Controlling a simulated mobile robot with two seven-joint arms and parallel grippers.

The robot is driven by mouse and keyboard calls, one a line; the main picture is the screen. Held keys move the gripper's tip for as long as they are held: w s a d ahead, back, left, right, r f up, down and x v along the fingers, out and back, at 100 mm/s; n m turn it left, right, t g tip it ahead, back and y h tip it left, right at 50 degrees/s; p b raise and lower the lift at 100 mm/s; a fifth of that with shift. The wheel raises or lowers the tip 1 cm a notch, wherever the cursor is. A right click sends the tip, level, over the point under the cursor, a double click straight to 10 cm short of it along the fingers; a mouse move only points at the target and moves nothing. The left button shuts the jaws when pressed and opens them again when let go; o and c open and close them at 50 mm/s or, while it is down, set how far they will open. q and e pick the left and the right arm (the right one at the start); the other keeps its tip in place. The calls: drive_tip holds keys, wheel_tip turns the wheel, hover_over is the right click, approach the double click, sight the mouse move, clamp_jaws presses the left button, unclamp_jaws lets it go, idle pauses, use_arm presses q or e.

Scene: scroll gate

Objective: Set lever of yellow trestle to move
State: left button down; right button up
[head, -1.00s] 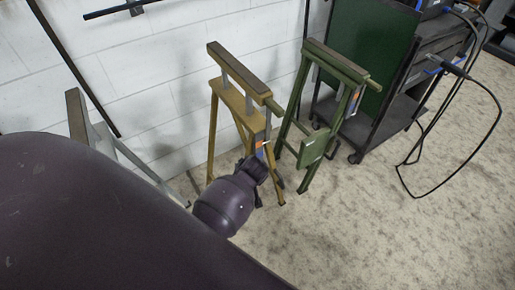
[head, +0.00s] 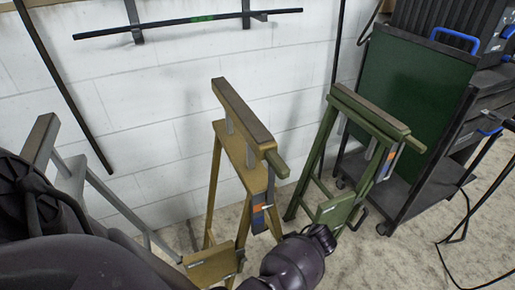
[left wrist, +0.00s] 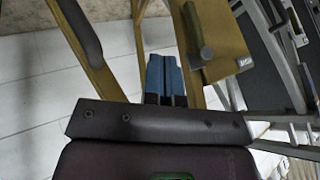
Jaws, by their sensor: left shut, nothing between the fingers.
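The yellow trestle (head: 239,113) stands near the white wall in the head view. A tan box (head: 211,266) with a small pale label sits low on it, partly cut off by my arm. In the left wrist view, the tan plate (left wrist: 226,50) carries a greenish-grey lever (left wrist: 196,32) and a small label, too small to read. My left gripper (left wrist: 165,62) has its blue fingers together and empty, just left of the lever; I cannot tell whether they touch it. In the head view its fingers are hidden. My right gripper is not in view.
A green trestle (head: 368,118) stands just right of the yellow one. A grey trestle (head: 71,173) is at the left. A dark cart (head: 408,187) with a green board stands at the right. Bare carpet (head: 395,262) shows at lower right.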

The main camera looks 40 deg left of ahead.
sight(243, 266)
use_arm(q)
drive_tip(key=shift+w+d, duration=0.1)
drive_tip(key=shift+w, duration=0.05)
drive_tip(key=s+a+f+g+b, duration=0.1)
drive_tip(key=s+a+f, duration=0.1)
drive_tip(key=s+a+f+g+y+b, duration=0.1)
drive_tip(key=s+a+f, duration=0.4)
drive_tip(key=s, duration=0.1)
drive_tip(key=shift+s+a+f+m+g+y+b, duration=0.1)
drive_tip(key=shift+a+f+m+g+y+b, duration=0.2)
drive_tip(key=shift+a+g+b, duration=0.1)
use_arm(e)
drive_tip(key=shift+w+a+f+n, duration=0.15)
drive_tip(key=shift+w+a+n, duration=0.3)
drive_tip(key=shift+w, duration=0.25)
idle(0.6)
use_arm(q)
drive_tip(key=shift+r, duration=0.1)
